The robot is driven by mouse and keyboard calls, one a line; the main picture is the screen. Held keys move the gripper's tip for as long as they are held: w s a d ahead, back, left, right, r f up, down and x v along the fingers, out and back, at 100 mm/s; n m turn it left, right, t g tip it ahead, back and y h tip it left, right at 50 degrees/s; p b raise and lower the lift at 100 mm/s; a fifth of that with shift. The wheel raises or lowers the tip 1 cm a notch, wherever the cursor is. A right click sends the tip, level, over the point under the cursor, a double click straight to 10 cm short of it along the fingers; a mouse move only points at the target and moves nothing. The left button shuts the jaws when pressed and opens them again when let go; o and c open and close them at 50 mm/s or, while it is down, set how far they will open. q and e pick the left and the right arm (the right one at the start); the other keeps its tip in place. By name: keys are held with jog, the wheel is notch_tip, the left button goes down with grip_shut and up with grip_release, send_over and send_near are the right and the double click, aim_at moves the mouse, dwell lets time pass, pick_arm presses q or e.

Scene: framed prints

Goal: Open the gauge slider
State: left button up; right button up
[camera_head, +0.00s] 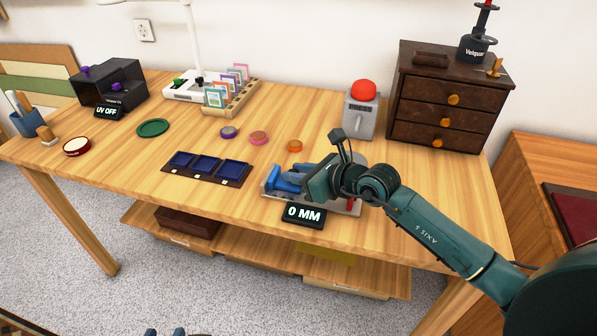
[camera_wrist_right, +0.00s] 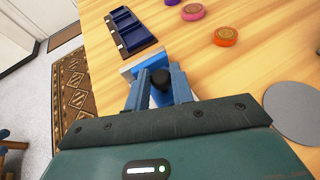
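The gauge slider is a grey base (camera_head: 354,207) on the table near its front edge, with a black display reading "0 MM" (camera_head: 303,215) in front. My right gripper (camera_head: 283,182) reaches over it from the right and covers much of it. In the right wrist view, its blue fingers (camera_wrist_right: 160,80) stand on either side of a black knob (camera_wrist_right: 161,79). Whether they press on the knob cannot be told. Only the two blue fingertips of my left gripper (camera_head: 165,332) show at the bottom edge of the head view, apart and empty, away from the table.
A dark tray with blue compartments (camera_head: 206,168) lies left of the gauge. Purple, pink and orange discs (camera_head: 295,146) lie behind it. A grey box with a red button (camera_head: 362,110) and a brown drawer cabinet (camera_head: 447,96) stand at the back right. The front left tabletop is mostly clear.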

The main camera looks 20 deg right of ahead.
grip_shut()
pick_arm(q)
jog(key=shift+f, duration=0.15)
pick_arm(e)
jog(key=s+d, duration=0.1)
jog(key=d, duration=0.1)
jog(key=s+d, duration=0.3)
jog(key=shift+d+f, duration=0.1)
jog(key=shift+d, duration=0.25)
jog(key=shift+s+d, duration=0.1)
jog(key=shift+d, duration=0.05)
pick_arm(q)
jog(key=shift+r, duration=0.3)
jog(key=shift+s+f, duration=0.15)
jog(key=shift+f, duration=0.05)
pick_arm(e)
jog(key=o, duration=0.6)
grip_release()
